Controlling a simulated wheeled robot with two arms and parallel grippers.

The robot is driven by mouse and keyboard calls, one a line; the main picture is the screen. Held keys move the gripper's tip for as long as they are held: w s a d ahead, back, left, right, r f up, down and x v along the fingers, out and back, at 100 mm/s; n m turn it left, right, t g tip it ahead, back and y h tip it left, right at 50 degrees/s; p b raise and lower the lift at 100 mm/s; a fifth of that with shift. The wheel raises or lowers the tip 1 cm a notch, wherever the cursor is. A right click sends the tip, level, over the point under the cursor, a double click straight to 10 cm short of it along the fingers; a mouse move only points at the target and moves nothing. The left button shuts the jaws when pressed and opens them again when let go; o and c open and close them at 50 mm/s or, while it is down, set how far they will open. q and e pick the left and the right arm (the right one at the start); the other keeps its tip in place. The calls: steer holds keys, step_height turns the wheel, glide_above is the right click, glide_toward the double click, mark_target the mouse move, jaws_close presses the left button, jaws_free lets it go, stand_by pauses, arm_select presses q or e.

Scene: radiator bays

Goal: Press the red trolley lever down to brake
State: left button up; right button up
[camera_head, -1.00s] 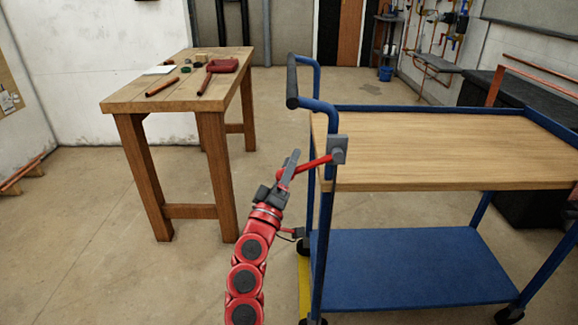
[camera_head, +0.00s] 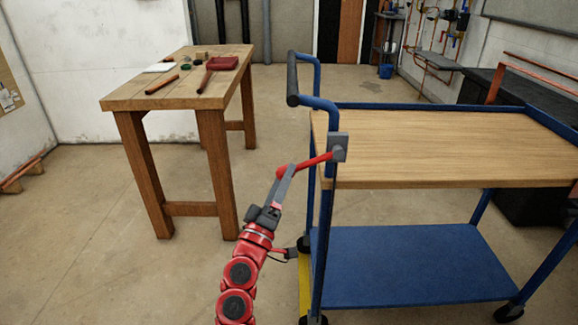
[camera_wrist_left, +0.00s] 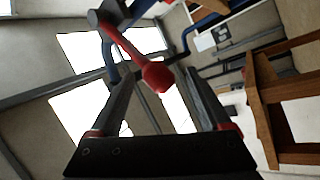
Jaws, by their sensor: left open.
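The red lever (camera_head: 316,162) juts left and slightly down from a grey bracket (camera_head: 338,147) on the blue trolley's handle post. Its rounded red end is at the left. My left gripper (camera_head: 286,173) is open, with its fingertips close to that end. In the left wrist view, the lever's red knob (camera_wrist_left: 157,77) appears between the two spread fingers (camera_wrist_left: 160,92). I cannot tell whether a finger touches it. The blue trolley (camera_head: 420,108) has a wooden top and a blue lower shelf. My right gripper is not in view.
A wooden table (camera_head: 125,100) with tools stands to the left. A yellow strip (camera_head: 305,280) lies on the floor beside the trolley's left wheels. Open floor lies between the table and the trolley. A dark bench (camera_head: 490,85) stands behind the trolley at right.

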arm_select(q)
steer(key=v, duration=1.2)
steer(key=shift+s+b, duration=0.25)
steer(key=shift+b, duration=0.15)
steer(key=shift+f, duration=0.1)
